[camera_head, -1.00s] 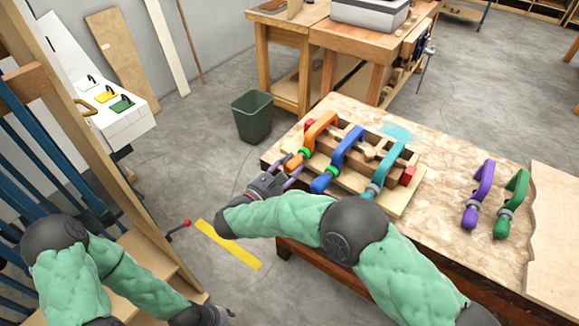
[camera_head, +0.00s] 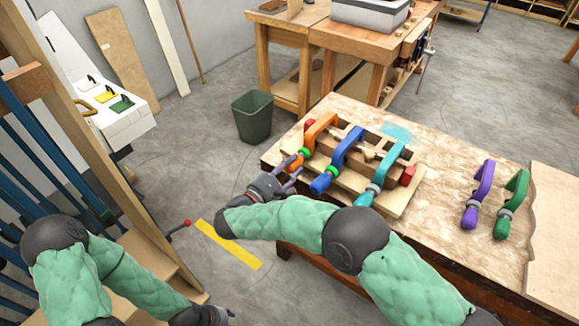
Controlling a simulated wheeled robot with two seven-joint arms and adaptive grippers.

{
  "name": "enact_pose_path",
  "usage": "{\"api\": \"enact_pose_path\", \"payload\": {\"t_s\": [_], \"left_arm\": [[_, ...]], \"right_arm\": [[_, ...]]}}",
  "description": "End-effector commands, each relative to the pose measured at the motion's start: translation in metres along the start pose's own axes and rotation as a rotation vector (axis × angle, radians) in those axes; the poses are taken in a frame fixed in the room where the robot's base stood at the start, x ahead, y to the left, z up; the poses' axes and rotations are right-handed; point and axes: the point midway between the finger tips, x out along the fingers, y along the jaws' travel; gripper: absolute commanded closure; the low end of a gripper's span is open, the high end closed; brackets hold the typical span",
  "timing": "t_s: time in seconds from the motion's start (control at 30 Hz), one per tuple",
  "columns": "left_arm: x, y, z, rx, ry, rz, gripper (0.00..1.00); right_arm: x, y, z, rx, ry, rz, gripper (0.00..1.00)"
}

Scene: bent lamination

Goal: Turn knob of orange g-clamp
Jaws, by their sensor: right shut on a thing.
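The orange g-clamp (camera_head: 319,128) is on the wooden form (camera_head: 345,178) at the left end of the workbench, with a green ring near its orange knob (camera_head: 294,163). My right gripper (camera_head: 291,173) is at that knob, its fingers shut on it and partly hiding it. The blue g-clamp (camera_head: 345,150) and the teal g-clamp (camera_head: 386,170) stand to the right on the same form. My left gripper (camera_head: 222,314) is low at the bottom edge, away from the bench; its fingers are too small and dark to read.
A purple clamp (camera_head: 483,185) and a green clamp (camera_head: 516,190) lie on the right part of the workbench (camera_head: 450,170). A dark green bin (camera_head: 253,117) stands on the floor behind the bench. A wooden rack (camera_head: 90,150) is close by my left arm.

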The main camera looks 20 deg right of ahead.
Motion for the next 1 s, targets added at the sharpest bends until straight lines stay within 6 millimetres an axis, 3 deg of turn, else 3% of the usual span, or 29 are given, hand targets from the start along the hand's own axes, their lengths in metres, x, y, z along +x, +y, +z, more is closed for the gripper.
{"api": "enact_pose_path", "payload": {"t_s": [0.33, 0.37, 0.4, 0.43, 0.8, 1.0], "left_arm": [[0.0, 0.0, 0.0, 0.0, 0.0, 0.0, 0.6], [0.0, 0.0, 0.0, 0.0, 0.0, 0.0, 0.6], [0.0, 0.0, 0.0, 0.0, 0.0, 0.0, 0.6], [0.0, 0.0, 0.0, 0.0, 0.0, 0.0, 0.6], [0.0, 0.0, 0.0, 0.0, 0.0, 0.0, 0.6], [0.0, 0.0, 0.0, 0.0, 0.0, 0.0, 0.6]], "right_arm": [[0.001, 0.0, 0.0, 0.002, 0.002, -0.002, 0.97], [0.001, 0.0, 0.0, 0.002, 0.002, -0.002, 0.56], [0.001, 0.0, 0.0, 0.002, 0.002, -0.002, 0.44], [0.001, 0.0, 0.0, 0.002, 0.001, -0.002, 0.4], [-0.002, 0.0, 0.0, 0.001, 0.001, 0.001, 0.4], [-0.026, 0.001, 0.0, 0.001, 0.002, 0.004, 0.4]]}}
